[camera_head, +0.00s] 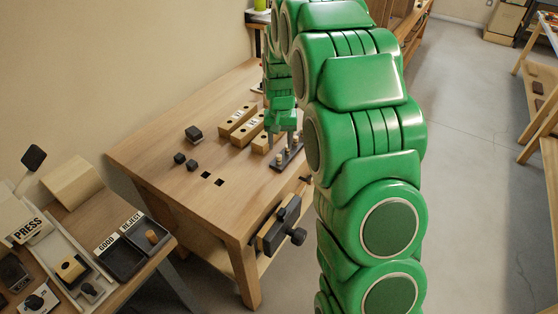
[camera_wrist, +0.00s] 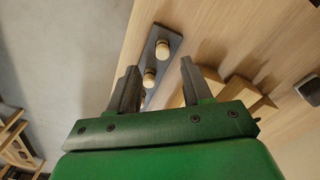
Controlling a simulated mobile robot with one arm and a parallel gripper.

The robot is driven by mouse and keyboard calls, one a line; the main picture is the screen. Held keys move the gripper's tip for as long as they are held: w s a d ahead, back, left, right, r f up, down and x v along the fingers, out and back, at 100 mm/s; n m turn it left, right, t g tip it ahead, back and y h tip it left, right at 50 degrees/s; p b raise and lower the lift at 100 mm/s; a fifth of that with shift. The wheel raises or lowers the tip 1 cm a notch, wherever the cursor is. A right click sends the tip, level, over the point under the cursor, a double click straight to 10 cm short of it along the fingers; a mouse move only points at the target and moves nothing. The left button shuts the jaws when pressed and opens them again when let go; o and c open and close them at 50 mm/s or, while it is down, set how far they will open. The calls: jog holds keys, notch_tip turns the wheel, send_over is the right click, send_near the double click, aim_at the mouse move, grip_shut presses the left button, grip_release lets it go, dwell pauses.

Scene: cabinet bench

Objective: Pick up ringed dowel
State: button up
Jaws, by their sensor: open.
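Short pale wooden dowels stand upright in a dark narrow rack (camera_head: 277,166) on the workbench, below my gripper in the head view. In the wrist view the rack (camera_wrist: 173,38) runs up from between my fingers. One dowel (camera_wrist: 149,77) is between the fingers, nearer the left one, and another dowel (camera_wrist: 162,50) is just beyond the fingertips. I cannot make out clearly which dowel carries a ring. My gripper (camera_wrist: 159,65) is open, its two dark fingers apart with nothing clasped. In the head view my gripper (camera_head: 287,138) is small, and the dowels are partly hidden.
Wooden blocks with holes (camera_head: 237,119) stand left of the rack. Small black blocks (camera_head: 194,133) and two square holes lie further left on the bench (camera_head: 155,150). A dark vise (camera_head: 280,228) is on the front edge. GOOD and REJECT trays (camera_head: 124,262) are on another table.

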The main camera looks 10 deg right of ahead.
aim_at(279, 155)
jog(key=shift+a+f, duration=0.15)
jog(key=shift+f, duration=1.15)
jog(key=shift+a+f, duration=0.1)
jog(key=shift+f, duration=1.2)
jog(key=shift+c, duration=0.2)
grip_shut()
